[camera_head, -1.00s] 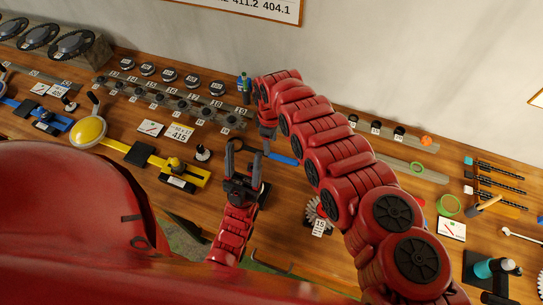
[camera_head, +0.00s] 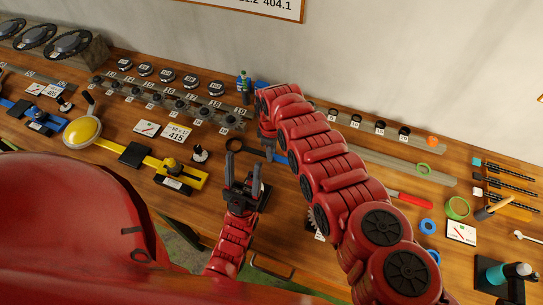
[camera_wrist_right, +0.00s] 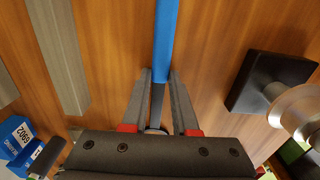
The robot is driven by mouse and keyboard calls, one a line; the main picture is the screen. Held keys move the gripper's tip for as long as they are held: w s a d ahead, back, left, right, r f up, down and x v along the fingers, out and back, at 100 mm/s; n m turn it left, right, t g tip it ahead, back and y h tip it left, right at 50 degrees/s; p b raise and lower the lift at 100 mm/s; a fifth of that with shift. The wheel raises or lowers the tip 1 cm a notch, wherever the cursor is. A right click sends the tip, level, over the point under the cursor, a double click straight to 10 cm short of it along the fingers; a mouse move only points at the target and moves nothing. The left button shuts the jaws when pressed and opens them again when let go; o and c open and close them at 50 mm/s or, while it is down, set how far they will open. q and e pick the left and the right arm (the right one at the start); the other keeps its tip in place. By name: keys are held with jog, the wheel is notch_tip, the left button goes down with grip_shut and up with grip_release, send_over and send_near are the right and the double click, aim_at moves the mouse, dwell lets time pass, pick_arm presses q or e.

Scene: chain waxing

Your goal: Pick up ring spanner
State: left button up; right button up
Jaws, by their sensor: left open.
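The ring spanner (camera_head: 251,150) lies on the wooden bench, its dark ring at left and its blue handle to the right, partly hidden by my right arm. In the right wrist view, its blue handle (camera_wrist_right: 165,40) runs up and away, with the dark shank between the fingers. My right gripper (camera_head: 268,150) is over the spanner; its fingers (camera_wrist_right: 160,78) stand either side of the shank with slim gaps, and seem open. My left gripper (camera_head: 242,167) is open and empty, fingers pointing up in the picture, just in front of the spanner.
A dark block with a round metal knob (camera_wrist_right: 295,103) stands right of the spanner in the right wrist view. A grey rail (camera_wrist_right: 58,55) lies to its left. A yellow gauge stand (camera_head: 163,165) and socket rows (camera_head: 170,97) are at left.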

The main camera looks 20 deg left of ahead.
grip_shut()
